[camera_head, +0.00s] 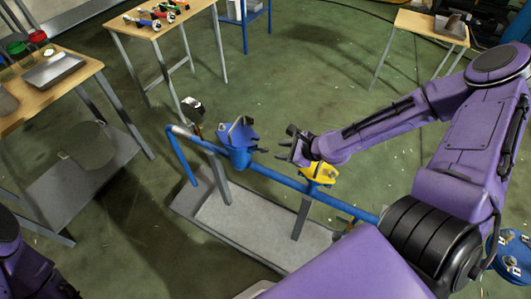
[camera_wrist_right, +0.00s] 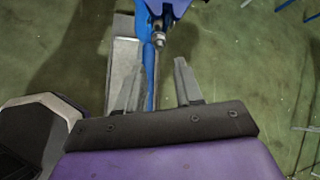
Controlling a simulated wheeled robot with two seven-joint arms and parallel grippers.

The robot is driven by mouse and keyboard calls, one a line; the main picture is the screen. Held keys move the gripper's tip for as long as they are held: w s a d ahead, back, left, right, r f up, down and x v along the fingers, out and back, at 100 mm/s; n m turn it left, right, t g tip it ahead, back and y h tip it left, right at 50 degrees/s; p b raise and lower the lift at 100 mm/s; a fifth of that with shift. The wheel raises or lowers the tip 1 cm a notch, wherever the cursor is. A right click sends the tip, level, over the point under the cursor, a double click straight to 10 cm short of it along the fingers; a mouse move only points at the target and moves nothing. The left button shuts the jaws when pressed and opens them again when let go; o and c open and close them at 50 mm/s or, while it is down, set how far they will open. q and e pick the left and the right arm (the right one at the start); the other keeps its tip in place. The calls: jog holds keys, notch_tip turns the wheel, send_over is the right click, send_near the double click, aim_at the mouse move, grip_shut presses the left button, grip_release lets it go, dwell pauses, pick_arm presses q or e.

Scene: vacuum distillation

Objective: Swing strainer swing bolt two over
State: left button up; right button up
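The blue strainer (camera_head: 238,142) sits on a blue pipe (camera_head: 275,175) above a grey plinth. In the right wrist view its blue body (camera_wrist_right: 168,6) is at the top edge, with a small metal bolt end (camera_wrist_right: 161,38) hanging toward me; I cannot tell which swing bolt this is. My right gripper (camera_head: 286,146) is just right of the strainer and apart from it.
A yellow fitting (camera_head: 320,173) is on the pipe under my right wrist. The grey plinth (camera_head: 262,228) lies below. A wooden table with tools (camera_head: 125,32), a table with a metal tray (camera_head: 52,70) and a small table (camera_head: 432,27) stand around. The green floor between is mostly clear.

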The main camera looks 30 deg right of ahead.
aim_at(261, 149)
jog(key=b+x, duration=0.1)
jog(key=x, duration=0.7)
jog(key=shift+a+b, duration=0.1)
jog(key=shift+b, duration=0.3)
jog(key=c, duration=0.6)
jog(key=shift+r, duration=0.1)
grip_shut()
